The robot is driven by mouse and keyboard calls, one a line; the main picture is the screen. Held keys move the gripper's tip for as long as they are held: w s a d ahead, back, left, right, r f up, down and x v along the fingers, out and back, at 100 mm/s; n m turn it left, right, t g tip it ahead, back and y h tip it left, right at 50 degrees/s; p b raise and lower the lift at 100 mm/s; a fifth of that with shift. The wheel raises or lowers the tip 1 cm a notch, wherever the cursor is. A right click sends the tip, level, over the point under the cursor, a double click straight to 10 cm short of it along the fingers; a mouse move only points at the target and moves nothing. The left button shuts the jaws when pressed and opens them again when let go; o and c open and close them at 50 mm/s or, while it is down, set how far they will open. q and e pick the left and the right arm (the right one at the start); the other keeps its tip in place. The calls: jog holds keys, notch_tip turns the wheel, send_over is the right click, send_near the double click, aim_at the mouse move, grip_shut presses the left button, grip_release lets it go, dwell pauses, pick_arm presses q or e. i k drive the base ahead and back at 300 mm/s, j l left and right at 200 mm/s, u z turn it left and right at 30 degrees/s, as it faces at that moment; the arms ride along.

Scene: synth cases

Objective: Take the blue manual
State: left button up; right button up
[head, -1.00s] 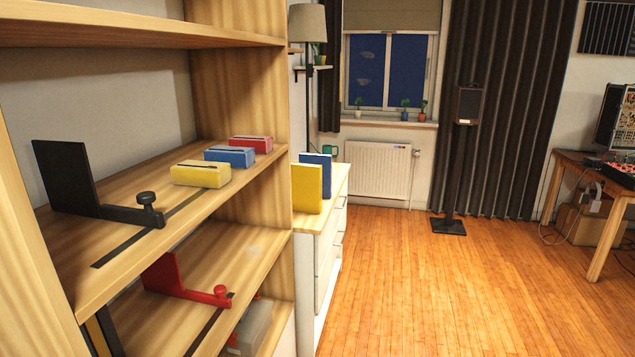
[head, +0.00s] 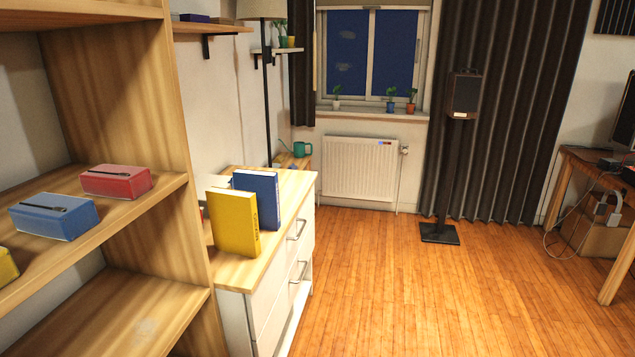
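The blue manual (head: 258,196) stands upright on the wooden top of a white drawer unit (head: 240,272). A yellow manual (head: 233,222) stands upright in front of it and hides part of its left side and lower left. Neither of my grippers is in the head view.
A wooden shelf (head: 190,250) at the left holds a red case (head: 116,181), a blue case (head: 54,216) and part of a yellow case. A teal watering can (head: 302,149) stands behind the drawers. The wooden floor (head: 400,290) right of the drawers is clear.

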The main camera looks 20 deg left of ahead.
aim_at(265, 184)
jog(key=i, duration=0.7)
jog(key=i+u, duration=0.15)
jog(key=i, duration=0.5)
jog(key=i+l, duration=0.2)
jog(key=i, duration=0.5)
jog(key=i+l+u, duration=0.1)
jog(key=i+u, duration=0.35)
jog(key=i+l+u, duration=0.15)
jog(key=u, duration=0.3)
jog(key=i+l+u, duration=0.6)
jog(key=u, duration=0.25)
jog(key=i+l+u, duration=0.15)
jog(key=l+u, duration=0.3)
